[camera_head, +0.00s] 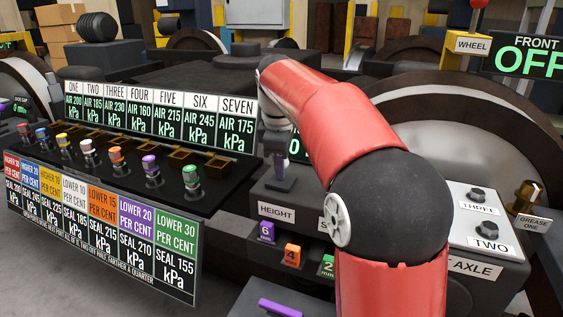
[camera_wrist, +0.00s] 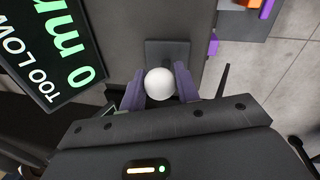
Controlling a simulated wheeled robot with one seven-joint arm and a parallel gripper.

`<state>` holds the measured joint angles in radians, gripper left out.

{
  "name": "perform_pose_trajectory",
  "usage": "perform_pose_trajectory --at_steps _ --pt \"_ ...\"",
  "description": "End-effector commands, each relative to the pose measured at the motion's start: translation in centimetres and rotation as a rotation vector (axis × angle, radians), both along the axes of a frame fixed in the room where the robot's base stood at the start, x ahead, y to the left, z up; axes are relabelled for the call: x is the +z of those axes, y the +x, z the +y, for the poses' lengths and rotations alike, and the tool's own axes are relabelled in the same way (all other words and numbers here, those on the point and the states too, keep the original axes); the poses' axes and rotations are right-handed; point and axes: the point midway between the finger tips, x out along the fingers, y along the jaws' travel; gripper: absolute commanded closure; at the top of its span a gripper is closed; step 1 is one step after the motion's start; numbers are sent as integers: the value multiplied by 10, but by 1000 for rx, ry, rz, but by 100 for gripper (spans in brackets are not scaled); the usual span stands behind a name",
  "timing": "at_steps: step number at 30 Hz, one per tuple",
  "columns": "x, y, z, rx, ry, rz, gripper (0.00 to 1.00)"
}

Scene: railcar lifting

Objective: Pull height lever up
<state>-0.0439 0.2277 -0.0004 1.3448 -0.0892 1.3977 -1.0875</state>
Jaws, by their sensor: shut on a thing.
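The height lever shows as a round white knob (camera_wrist: 160,84) in the wrist view, above a dark square plate on the grey console. My gripper (camera_wrist: 159,88) has its two purple fingers on either side of the knob, shut on it. In the head view my gripper (camera_head: 281,180) points down at the console, behind the HEIGHT label (camera_head: 276,213). The lever is hidden by my gripper there, and its tilt cannot be told.
A display (camera_wrist: 50,45) in the wrist view reads "0 m", cut off, and "TOO LOW". A panel of pressure gauges (camera_head: 160,118) with several coloured-top knobs stands at left. Numbered coloured blocks (camera_head: 291,256) sit in front of the lever. A WHEEL lever (camera_head: 475,25) stands at the back right.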

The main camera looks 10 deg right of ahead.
Motion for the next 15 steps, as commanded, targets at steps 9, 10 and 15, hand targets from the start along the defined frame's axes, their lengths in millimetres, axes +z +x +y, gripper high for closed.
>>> perform_pose_trajectory --at_steps 9,10,15 --pt "36 0 0 0 0 0 100" --pt "40 0 0 0 0 0 100" --pt "45 0 0 0 0 -1 100"
